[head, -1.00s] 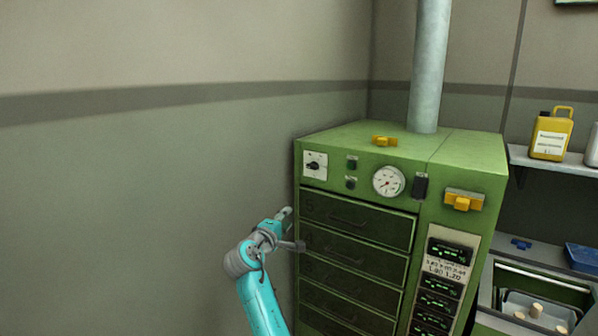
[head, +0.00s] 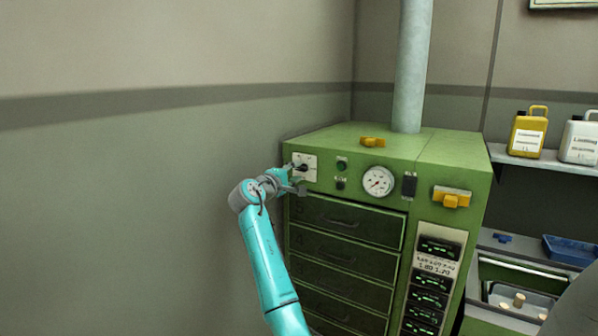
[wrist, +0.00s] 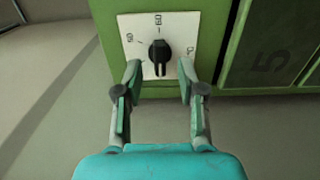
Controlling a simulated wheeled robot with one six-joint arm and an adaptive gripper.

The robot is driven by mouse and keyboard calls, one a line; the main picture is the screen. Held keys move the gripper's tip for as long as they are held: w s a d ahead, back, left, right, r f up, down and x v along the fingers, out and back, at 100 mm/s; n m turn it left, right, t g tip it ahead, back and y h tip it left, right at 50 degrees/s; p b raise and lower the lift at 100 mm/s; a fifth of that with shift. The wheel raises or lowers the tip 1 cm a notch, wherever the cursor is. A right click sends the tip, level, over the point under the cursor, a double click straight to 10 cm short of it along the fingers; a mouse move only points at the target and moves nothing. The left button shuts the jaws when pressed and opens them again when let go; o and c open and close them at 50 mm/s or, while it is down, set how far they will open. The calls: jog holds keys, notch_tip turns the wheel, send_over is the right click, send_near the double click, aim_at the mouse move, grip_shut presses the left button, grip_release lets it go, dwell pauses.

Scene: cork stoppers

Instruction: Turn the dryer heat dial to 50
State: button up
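The heat dial is a black knob (wrist: 159,51) on a white square plate (wrist: 182,26) with small printed marks, on the green dryer's front. In the head view the plate (head: 311,160) is at the dryer's upper left corner, partly covered by my gripper. My gripper (wrist: 160,70) is open and empty in the wrist view, its two fingertips apart at either side of the knob's lower end. Whether they touch the plate or knob I cannot tell. In the head view my gripper (head: 287,180) is at the plate's lower left.
The green dryer (head: 440,150) has drawers (head: 345,235) below the dial, a round gauge (head: 378,181) and yellow handles. A grey wall stands close on the left. A shelf at right holds a yellow jug (head: 527,135) and a white jug (head: 581,140).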

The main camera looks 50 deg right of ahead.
aim_at(300, 170)
jog(key=shift+w+d, duration=0.15)
jog(key=shift+d, duration=1.35)
grip_shut()
